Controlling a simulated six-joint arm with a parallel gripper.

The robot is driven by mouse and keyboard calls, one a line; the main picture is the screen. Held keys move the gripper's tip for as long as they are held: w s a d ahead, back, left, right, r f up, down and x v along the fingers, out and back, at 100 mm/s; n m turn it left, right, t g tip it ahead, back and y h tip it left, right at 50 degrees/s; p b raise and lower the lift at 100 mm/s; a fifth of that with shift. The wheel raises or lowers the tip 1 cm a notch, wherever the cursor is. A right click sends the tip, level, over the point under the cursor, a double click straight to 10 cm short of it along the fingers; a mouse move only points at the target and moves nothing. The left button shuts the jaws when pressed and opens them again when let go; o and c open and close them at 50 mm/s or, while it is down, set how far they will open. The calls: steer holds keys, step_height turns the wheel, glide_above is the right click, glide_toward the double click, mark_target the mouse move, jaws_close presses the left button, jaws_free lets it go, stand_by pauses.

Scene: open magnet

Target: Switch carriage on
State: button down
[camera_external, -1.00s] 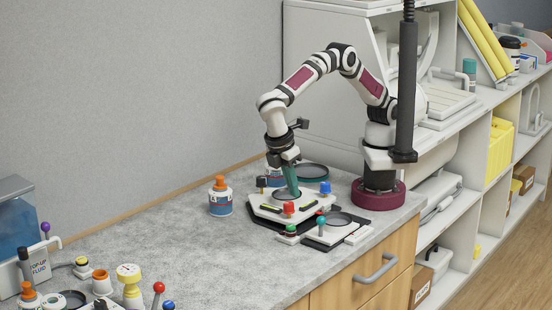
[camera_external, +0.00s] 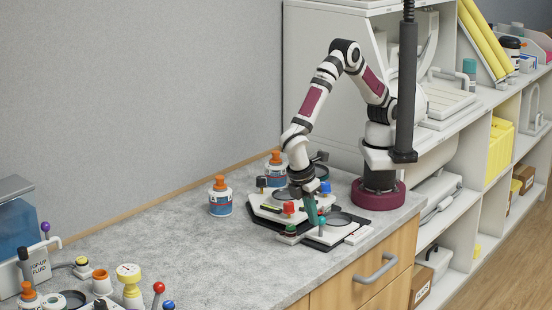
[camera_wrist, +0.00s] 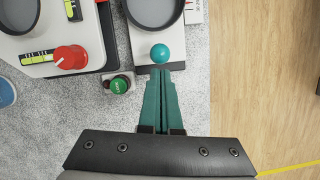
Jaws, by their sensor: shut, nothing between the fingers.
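I cannot tell for sure which part is the carriage. A light plate with a dark round dish (camera_wrist: 180,22) carries a teal ball knob (camera_wrist: 160,53); the knob also shows in the external view (camera_external: 321,220). My gripper (camera_wrist: 160,72) is shut and empty, its teal fingers pointing at the knob, tips just short of it in the wrist view. Whether they touch is unclear. A green button (camera_wrist: 119,85) on a small base sits left of the fingers. A red knob (camera_wrist: 70,57) stands on the larger white platform (camera_external: 262,212), with yellow-green gauge strips.
A blue knob (camera_external: 325,187) and a black knob (camera_external: 262,182) stand around the platform. Orange-capped bottles (camera_external: 220,198) stand behind and left. The counter edge and wooden drawers (camera_external: 345,285) lie close in front. The counter's middle left is clear.

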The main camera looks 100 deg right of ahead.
glide_above(326, 232)
steer(key=shift+w, duration=0.1)
stand_by(0.3)
steer(key=w+a+r, duration=0.4)
steer(key=w+r, duration=0.2)
steer(key=r, duration=0.4)
steer(key=shift+r, duration=0.25)
